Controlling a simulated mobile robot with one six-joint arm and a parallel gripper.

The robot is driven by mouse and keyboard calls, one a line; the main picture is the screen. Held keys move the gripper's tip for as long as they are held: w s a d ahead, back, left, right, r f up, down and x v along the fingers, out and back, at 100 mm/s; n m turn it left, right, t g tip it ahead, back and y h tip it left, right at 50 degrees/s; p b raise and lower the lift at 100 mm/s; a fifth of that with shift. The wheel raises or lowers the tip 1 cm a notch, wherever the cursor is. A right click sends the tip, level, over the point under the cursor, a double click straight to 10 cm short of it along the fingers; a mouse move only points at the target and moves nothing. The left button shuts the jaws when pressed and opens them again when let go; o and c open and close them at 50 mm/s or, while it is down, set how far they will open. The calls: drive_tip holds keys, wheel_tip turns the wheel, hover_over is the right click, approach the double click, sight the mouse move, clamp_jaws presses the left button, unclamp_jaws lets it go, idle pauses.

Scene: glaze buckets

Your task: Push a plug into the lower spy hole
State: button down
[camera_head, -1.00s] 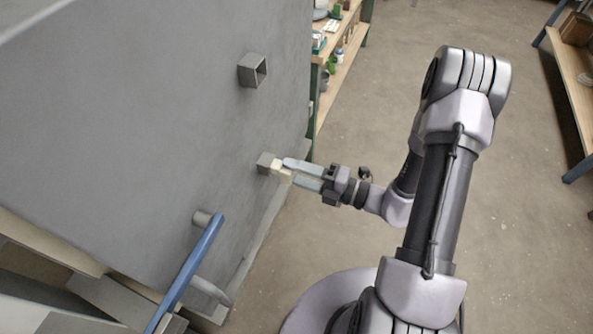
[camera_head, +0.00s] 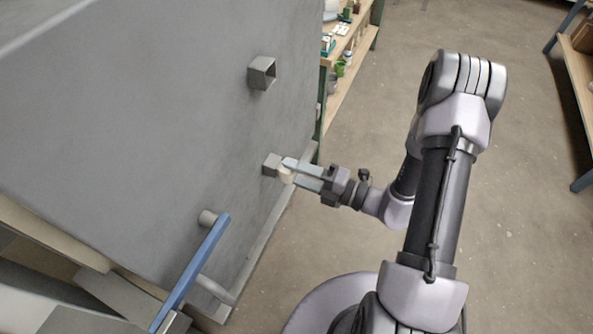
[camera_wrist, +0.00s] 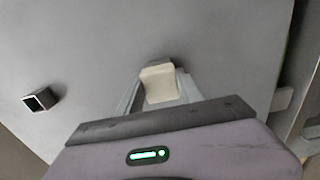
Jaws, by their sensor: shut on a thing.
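The kiln wall is grey, with two square spy-hole tubes standing out from it. The lower spy hole (camera_head: 271,163) is in the middle of the head view, its mouth covered by the plug and my fingers. A pale cream plug (camera_head: 286,175) is between my fingers at that mouth; I cannot tell whether it is inside or only against it. My gripper (camera_head: 294,173) is shut on the plug. The wrist view shows the plug's broad end (camera_wrist: 159,84) between the fingers, and it hides the lower tube.
The upper spy hole (camera_head: 262,73) is open and empty. A blue bar handle (camera_head: 193,272) stands out from the wall at lower left. A shelf with small pots (camera_head: 345,60) is behind the kiln, and another shelf (camera_head: 578,85) is at far right. The floor between is clear.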

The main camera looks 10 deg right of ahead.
drive_tip(key=shift+w+a, duration=0.2)
drive_tip(key=shift+a, duration=0.05)
drive_tip(key=c, duration=0.7)
unclamp_jaws()
drive_tip(key=shift+o, duration=0.2)
drive_tip(key=shift+o, duration=1)
drive_tip(key=p+v, duration=0.1)
drive_tip(key=v, duration=0.7)
